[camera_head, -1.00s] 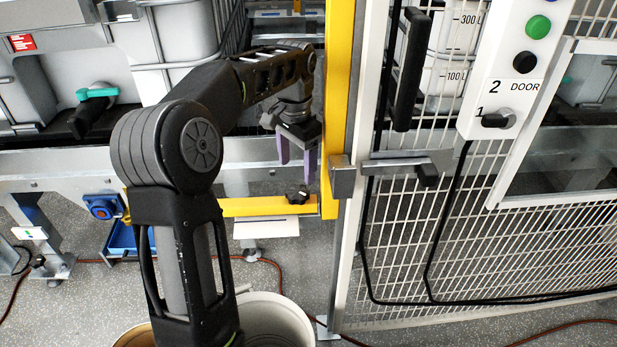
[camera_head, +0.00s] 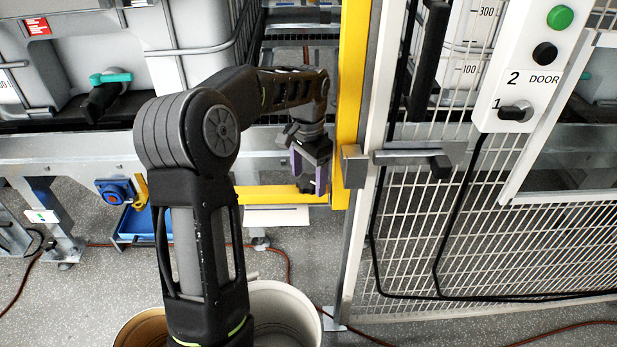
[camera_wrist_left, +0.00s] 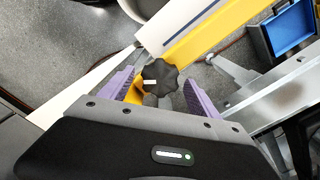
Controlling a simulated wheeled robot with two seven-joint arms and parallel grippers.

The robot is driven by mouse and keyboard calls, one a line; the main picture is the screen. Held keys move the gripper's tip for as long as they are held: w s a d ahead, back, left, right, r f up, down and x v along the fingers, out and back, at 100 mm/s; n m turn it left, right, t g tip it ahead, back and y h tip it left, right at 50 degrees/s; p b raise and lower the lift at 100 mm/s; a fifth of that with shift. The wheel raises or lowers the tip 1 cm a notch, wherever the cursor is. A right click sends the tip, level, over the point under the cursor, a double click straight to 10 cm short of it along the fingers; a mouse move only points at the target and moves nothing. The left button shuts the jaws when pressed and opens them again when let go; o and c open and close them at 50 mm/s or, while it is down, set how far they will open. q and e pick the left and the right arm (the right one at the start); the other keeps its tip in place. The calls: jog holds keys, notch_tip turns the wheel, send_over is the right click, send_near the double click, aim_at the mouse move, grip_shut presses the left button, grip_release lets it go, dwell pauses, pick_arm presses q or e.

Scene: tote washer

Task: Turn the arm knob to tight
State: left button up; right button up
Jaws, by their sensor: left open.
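The arm knob (camera_wrist_left: 158,78) is a black lobed knob with a small white mark, on the yellow arm (camera_wrist_left: 205,40). In the left wrist view it sits between the two purple fingers of my left gripper (camera_wrist_left: 158,92), with a gap on the right; I cannot tell if the left finger touches it. In the head view my left gripper (camera_head: 309,178) points down at the yellow arm (camera_head: 270,194) beside the yellow post, and its fingers mostly hide the knob. My left gripper is open. My right gripper is not in view.
A yellow post (camera_head: 351,90) and a white mesh door frame (camera_head: 385,120) stand just right of my gripper. A latch (camera_head: 415,158) sticks out from the fence. A blue tray (camera_head: 137,222) hangs at left. A round bin (camera_head: 285,310) stands below my arm.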

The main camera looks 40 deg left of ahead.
pick_arm(q)
jog(key=shift+f, duration=0.25)
jog(key=c, duration=1.4)
